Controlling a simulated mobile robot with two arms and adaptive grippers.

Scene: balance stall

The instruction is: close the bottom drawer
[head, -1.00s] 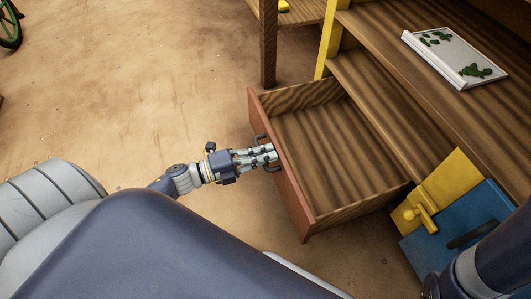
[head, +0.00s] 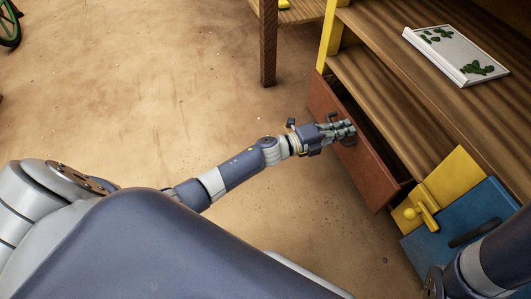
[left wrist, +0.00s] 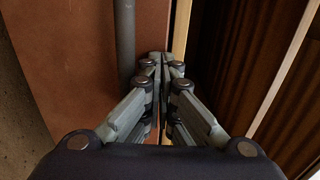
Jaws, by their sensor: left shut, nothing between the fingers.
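The bottom drawer has a red-brown front (head: 352,148) and stands slightly open, with a narrow dark gap between its front and the wooden cabinet (head: 385,110). My left gripper (head: 350,132) is shut and empty, at the drawer front near its dark handle. In the left wrist view the shut fingertips (left wrist: 165,60) are over the top edge of the drawer front (left wrist: 70,60), beside the grey handle bar (left wrist: 125,40). I cannot tell whether they touch it. My right gripper is not in view; part of my right arm shows at the lower right.
A yellow panel with a knob (head: 440,190) and a blue panel with a dark handle (head: 465,225) stand right of the drawer. A white tray with green pieces (head: 455,60) lies on the top. A wooden post (head: 268,45) stands behind.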

